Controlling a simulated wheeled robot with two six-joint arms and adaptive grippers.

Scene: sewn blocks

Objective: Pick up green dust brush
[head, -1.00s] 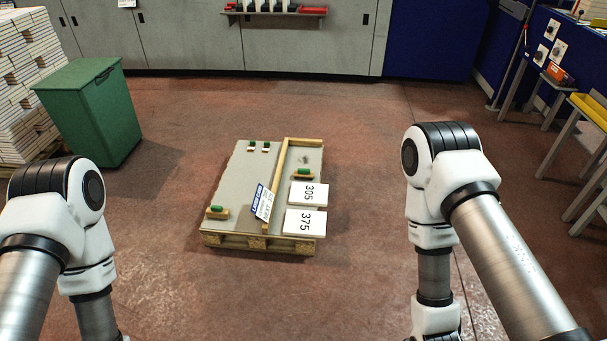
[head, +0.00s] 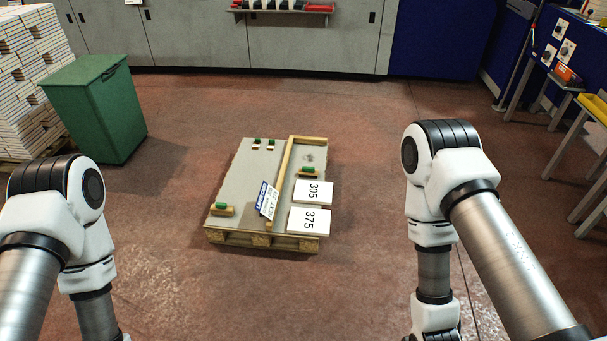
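Several small green-topped items with wooden or pale lower parts rest on the low pallet (head: 240,180). One green-topped item (head: 219,206) is at its near left corner. Another green-topped item (head: 308,170) is right of the long wooden strip. My arms hang at both sides, well short of the pallet. Both grippers are below the frame.
White cards marked 305 (head: 313,191) and 375 (head: 309,220) and a tilted blue-white sign (head: 267,200) are on the pallet. A green bin (head: 97,112) and white stacks (head: 30,70) stand left. A table (head: 597,106) is at right. Floor around the pallet is clear.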

